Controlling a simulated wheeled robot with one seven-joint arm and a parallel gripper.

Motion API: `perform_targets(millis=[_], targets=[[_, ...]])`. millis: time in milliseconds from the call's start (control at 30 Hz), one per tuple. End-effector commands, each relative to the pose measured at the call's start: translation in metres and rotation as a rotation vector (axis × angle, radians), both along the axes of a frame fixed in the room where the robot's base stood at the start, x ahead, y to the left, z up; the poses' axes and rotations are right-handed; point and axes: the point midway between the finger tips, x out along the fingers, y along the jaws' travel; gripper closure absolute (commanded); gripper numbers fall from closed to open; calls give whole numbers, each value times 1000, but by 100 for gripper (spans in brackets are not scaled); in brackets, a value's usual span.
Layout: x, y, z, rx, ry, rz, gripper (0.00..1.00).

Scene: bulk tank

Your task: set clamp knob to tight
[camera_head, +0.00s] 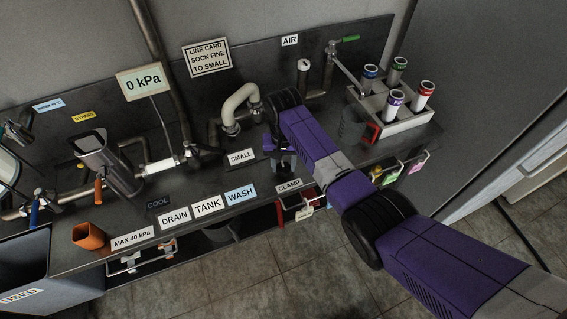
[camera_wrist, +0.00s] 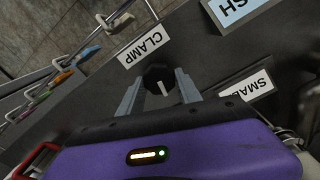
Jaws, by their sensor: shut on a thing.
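The clamp knob is a small black knob (camera_wrist: 157,78) with a white pointer line, next to the CLAMP label (camera_wrist: 140,48) in the wrist view. My gripper (camera_wrist: 158,88) has its two grey fingers on either side of the knob, shut on it. The pointer line runs from the knob's middle toward the gripper's palm. In the head view my gripper (camera_head: 283,164) reaches down to the counter behind the CLAMP label (camera_head: 289,185). The knob is hidden there behind my purple arm. I see no marks for tight or loose around the knob.
A SMALL label (camera_head: 241,157) and a WASH label (camera_head: 240,194) lie close by on the counter. A pale curved pipe (camera_head: 239,101) stands behind. A rack (camera_head: 408,122) of capped cylinders stands at the right.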

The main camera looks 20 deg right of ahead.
Motion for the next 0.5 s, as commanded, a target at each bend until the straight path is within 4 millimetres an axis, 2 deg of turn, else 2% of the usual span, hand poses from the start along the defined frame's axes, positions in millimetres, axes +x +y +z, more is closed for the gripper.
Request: perform_targets(millis=[500], targets=[[0, 1, 1, 1, 2, 35, 99]])
